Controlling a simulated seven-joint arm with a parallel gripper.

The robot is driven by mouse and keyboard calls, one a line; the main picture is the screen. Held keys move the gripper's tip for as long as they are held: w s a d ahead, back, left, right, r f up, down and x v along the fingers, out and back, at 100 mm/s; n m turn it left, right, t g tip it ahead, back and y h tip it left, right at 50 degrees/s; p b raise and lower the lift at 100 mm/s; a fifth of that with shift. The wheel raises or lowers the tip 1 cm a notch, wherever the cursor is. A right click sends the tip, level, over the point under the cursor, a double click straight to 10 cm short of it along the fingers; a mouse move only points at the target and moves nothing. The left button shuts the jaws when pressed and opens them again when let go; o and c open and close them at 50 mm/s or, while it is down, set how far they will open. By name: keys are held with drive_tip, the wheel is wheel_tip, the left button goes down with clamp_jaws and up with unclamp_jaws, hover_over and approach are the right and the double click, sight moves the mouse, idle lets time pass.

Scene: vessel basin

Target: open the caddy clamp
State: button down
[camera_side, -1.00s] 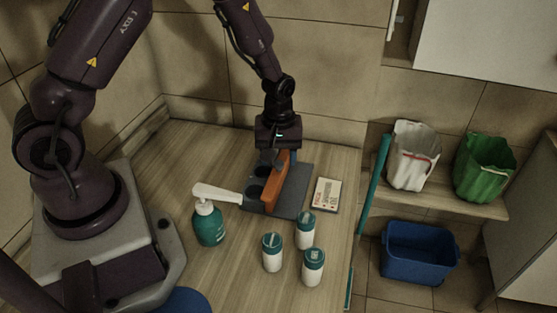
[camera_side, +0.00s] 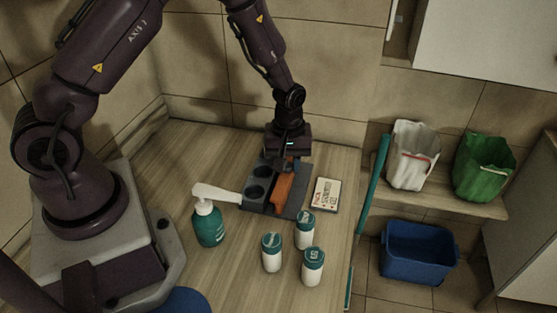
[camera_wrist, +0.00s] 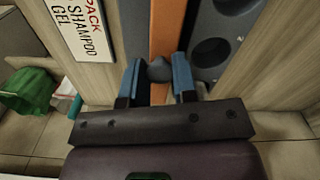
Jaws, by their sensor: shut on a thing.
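The grey caddy (camera_side: 262,203) lies on the wooden counter with round holes along its left side; the wrist view shows two of the holes at the upper right. Its orange clamp bar (camera_side: 284,192) runs along the caddy, right of the holes; in the wrist view the orange bar (camera_wrist: 167,28) is partly hidden by my gripper. My gripper (camera_side: 289,158) is at the far end of the bar. In the wrist view my blue fingers (camera_wrist: 159,72) are shut on a dark rounded clamp knob (camera_wrist: 160,69) at the bar's end.
A teal pump bottle (camera_side: 208,226) stands left of the caddy, its white spout near the caddy's edge. Several white jars with teal lids (camera_side: 272,253) stand in front. A label card (camera_side: 326,194) lies to the right. Bins (camera_side: 418,252) are beyond the counter.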

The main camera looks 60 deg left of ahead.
drive_tip(key=shift+w+d, duration=1.15)
drive_tip(key=c, duration=0.9)
unclamp_jaws()
drive_tip(key=shift+r, duration=0.1)
wheel_tip(320, 180, up, 13)
